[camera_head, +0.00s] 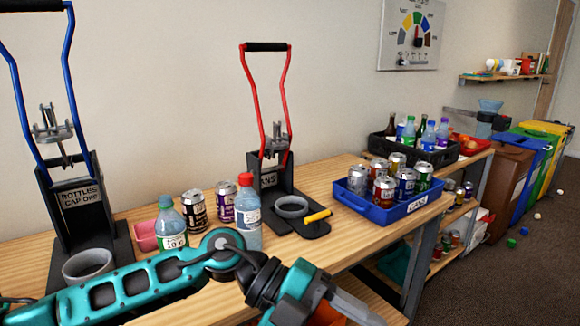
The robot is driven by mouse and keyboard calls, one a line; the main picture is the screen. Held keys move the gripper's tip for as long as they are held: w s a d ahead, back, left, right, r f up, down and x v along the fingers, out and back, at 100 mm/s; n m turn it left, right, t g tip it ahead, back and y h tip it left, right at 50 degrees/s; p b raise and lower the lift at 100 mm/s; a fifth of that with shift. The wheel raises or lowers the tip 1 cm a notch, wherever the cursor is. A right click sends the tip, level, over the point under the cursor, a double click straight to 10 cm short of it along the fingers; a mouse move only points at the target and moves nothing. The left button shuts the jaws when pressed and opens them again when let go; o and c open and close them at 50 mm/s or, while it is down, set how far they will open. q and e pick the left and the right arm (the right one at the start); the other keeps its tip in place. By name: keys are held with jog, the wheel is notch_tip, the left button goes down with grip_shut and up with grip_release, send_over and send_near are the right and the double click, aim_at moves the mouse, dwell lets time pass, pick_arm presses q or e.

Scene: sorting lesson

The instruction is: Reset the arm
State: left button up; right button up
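My teal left arm (130,287) comes in from the lower left and reaches across the front of the bench. Its dark wrist bends down toward the bottom edge. The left gripper (345,309) is only partly in view there, with a grey part and something orange beside it. Its fingertips are cut off or unclear, so I cannot tell whether it is open or holds anything. My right arm and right gripper are not in view.
A blue-handled press (75,205), a red-handled press (285,205), bottles (248,215) and cans (194,210) stand behind the arm. A blue can tray (350,199) is right of them. Coloured bins (525,165) stand beyond.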

pick_arm(q)
notch_tip(320, 180, up, 6)
jog(key=w+d+n+t+h+p, duration=0.1)
jog(key=w+n+t+h+p, duration=0.15)
jog(key=n+t+h, duration=0.55)
jog(key=w+a+f+n+t+y, duration=0.65)
jog(key=a+n+t, duration=0.35)
jog(key=n+t, duration=0.5)
jog(key=s+a+f+n+g+y+p, duration=0.1)
jog(key=s+a+f+n+g+y, duration=0.1)
jog(key=f, duration=0.5)
jog(key=s+a+f+n+g+y+p, duration=0.1)
jog(key=s+a+f+n+g+y, duration=0.1)
jog(key=s+a+f+n+y, duration=0.2)
jog(key=s+a+f+n+g+y, duration=0.2)
jog(key=s+a+f+n+y, duration=0.2)
jog(key=a+f, duration=0.6)
jog(key=s+f+y, duration=0.1)
jog(key=s+y, duration=0.1)
jog(key=s, duration=0.1)
jog(key=shift+s+f+g+p, duration=0.2)
jog(key=shift+s+g+p, duration=0.1)
jog(key=shift+s+p, duration=0.1)
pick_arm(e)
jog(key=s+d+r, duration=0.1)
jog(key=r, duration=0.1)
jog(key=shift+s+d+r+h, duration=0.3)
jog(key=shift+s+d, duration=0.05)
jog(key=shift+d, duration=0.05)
